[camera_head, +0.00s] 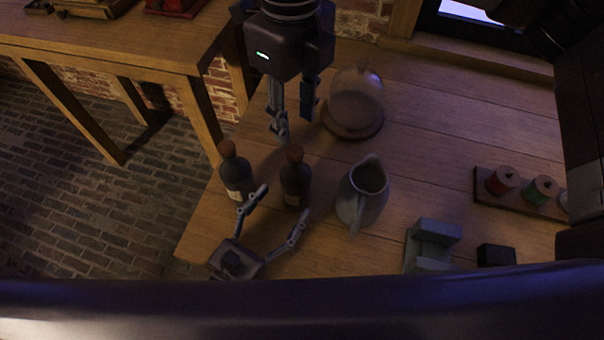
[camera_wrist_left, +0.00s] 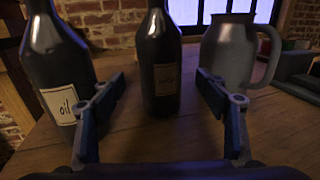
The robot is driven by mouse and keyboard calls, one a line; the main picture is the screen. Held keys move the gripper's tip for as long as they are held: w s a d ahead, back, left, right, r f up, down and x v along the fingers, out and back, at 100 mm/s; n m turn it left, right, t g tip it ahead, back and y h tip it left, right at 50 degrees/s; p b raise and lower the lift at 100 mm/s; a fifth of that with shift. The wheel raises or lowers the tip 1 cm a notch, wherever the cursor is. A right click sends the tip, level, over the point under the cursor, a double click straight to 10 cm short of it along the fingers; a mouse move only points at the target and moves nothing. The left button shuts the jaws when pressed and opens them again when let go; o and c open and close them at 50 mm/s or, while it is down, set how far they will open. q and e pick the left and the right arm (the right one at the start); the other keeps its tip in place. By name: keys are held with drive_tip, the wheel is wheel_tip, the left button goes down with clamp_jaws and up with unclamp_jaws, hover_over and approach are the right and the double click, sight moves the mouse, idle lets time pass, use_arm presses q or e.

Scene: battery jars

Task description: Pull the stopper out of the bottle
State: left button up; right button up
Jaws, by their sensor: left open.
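Two dark bottles stand upright on the wooden table. The left bottle (camera_head: 236,182) has a brown stopper (camera_head: 227,148); its label reads "oil" in the left wrist view (camera_wrist_left: 60,65). The right bottle (camera_head: 296,184) also has a brown stopper (camera_head: 294,153); it shows in the left wrist view (camera_wrist_left: 158,55) with its top cut off. My left gripper (camera_head: 283,203) is open, its fingers pointing toward the right bottle, which appears between them, slightly ahead. My right gripper (camera_head: 297,122) hangs above and behind the bottles, fingers apart and empty.
A grey jug (camera_head: 362,196) stands close right of the right bottle. A glass dome (camera_head: 355,97) on a wooden base stands behind. A spool rack (camera_head: 522,192) and a grey-green block stand (camera_head: 433,244) are at the right. The table's left edge is close to the left bottle.

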sight(294, 150)
use_arm(q)
drive_tip(key=x, duration=0.6)
drive_tip(key=shift+w+d, duration=0.1)
drive_tip(key=shift+w, duration=0.05)
drive_tip(key=c, duration=1.8)
use_arm(e)
drive_tip(key=shift+o, duration=0.9)
wheel_tip(294, 150, up, 2)
drive_tip(key=n, duration=0.6)
drive_tip(key=shift+a+r+n, duration=0.15)
drive_tip(key=shift+r+n, duration=0.1)
drive_tip(key=shift+n, duration=0.05)
wheel_tip(294, 150, down, 10)
drive_tip(key=n, duration=0.6)
drive_tip(key=shift+s+r+n, duration=0.1)
drive_tip(key=shift+n, duration=0.2)
